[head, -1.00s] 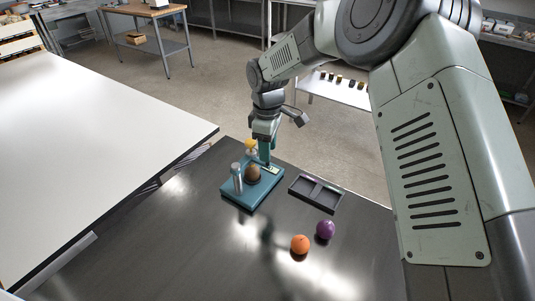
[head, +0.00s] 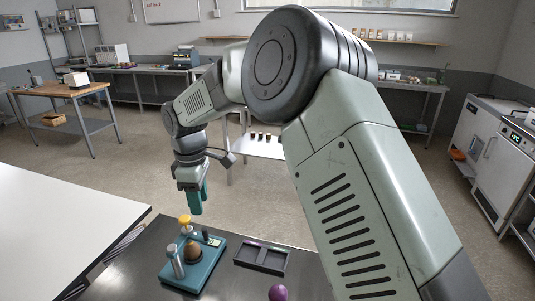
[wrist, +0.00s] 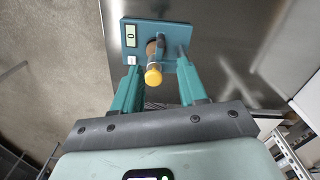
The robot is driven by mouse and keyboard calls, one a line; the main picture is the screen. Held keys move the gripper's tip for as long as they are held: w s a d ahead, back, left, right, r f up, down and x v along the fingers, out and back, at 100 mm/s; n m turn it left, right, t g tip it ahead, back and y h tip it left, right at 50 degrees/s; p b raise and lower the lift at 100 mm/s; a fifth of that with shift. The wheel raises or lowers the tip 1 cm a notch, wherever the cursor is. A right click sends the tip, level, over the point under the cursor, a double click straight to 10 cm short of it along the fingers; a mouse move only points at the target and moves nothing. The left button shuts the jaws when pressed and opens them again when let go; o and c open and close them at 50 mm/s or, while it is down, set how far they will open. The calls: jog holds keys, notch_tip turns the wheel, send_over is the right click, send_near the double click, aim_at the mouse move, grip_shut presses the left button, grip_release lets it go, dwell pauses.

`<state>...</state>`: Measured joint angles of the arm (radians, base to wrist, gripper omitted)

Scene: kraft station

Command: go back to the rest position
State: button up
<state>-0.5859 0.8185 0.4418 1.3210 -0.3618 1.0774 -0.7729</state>
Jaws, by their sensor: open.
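My gripper (head: 196,210) hangs in the air above the table, pointing down, open and empty. In the wrist view its two teal fingers (wrist: 157,72) stand apart, with a yellow-topped thing (wrist: 153,76) showing between them. Below it in the head view is a blue base (head: 207,268) with a small display. On the base stand a brown egg-shaped object (head: 193,251), a silver cylinder (head: 176,263) and the yellow-topped thing (head: 184,219). The gripper appears clear of all of them.
A dark two-compartment tray (head: 262,267) sits right of the base and looks empty. A purple ball (head: 278,293) lies at the bottom edge. A white table (head: 60,225) stands at left. Shelves and benches are farther back, with open floor between.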

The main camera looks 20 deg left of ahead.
jog(key=s+d+r+m+t, duration=0.1)
jog(key=d+r+m, duration=0.4)
jog(key=d+r, duration=0.55)
jog(key=d+r+m+t, duration=0.2)
jog(key=d+r+m, duration=0.35)
jog(key=d, duration=0.85)
jog(key=s+d+r+m+t, duration=0.2)
jog(key=s+d+m, duration=0.8)
jog(key=s+d, duration=0.7)
jog(key=shift+s+d+r+t, duration=0.3)
jog(key=shift+s+d+r, duration=0.1)
jog(key=shift+d+r, duration=0.35)
